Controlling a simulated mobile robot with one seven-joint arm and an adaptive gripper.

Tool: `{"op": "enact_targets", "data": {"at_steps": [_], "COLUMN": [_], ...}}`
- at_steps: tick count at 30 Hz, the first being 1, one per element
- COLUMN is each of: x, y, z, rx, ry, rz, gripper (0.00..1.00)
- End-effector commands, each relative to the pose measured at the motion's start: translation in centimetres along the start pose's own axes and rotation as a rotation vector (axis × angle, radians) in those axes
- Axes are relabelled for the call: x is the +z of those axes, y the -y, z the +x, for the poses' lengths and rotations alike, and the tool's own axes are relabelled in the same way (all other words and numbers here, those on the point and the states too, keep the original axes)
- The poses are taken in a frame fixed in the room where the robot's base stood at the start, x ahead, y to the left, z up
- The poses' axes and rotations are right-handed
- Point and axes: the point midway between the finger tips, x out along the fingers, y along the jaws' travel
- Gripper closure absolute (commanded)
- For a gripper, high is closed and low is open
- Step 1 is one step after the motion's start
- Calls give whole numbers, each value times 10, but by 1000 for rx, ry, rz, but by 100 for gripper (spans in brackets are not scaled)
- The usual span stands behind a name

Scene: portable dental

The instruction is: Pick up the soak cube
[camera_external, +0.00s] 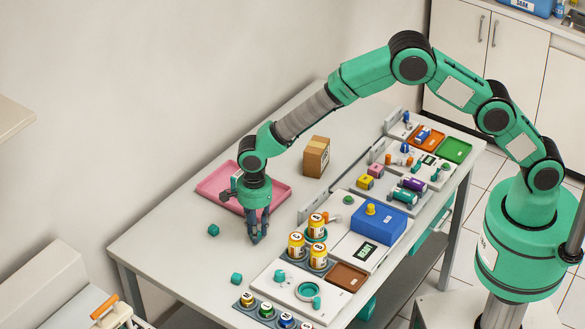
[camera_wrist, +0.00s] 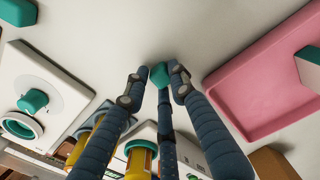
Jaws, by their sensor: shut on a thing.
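My gripper (camera_external: 255,238) points down over the table's left-middle part, between the pink tray and the amber bottles. In the wrist view its fingers (camera_wrist: 158,82) are closed around a small teal cube (camera_wrist: 159,74). The fingers hide most of this cube in the external view. I cannot tell whether it touches the table. Other teal cubes lie on the table: one (camera_external: 213,230) left of my gripper and one (camera_external: 236,278) nearer the front edge. No label shows on the held cube.
The pink tray (camera_external: 205,188) lies behind my gripper, with a cardboard box (camera_external: 316,157) to the right. Amber bottles (camera_external: 296,246) stand close on the right. A white panel (camera_external: 328,309) with teal parts lies in front. A blue SOAK container (camera_external: 528,7) is at the far upper right.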

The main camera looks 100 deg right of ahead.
Motion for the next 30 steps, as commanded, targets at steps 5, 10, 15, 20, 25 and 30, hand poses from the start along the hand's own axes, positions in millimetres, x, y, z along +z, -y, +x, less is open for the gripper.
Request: {"op": "enact_targets", "data": {"at_steps": [5, 10, 15, 20, 25, 30], "x": [0, 0, 1, 1, 0, 0], "y": [0, 0, 1, 1, 1, 0], "z": [-1, -8, -28, -52, -78, -95], "rx": [0, -1, -3, -3, -2, 0], "ry": [0, 1, 2, 2, 1, 0], "rz": [0, 0, 0, 0, 0, 0], "gripper": [90, 90, 90, 90, 90, 90]}}
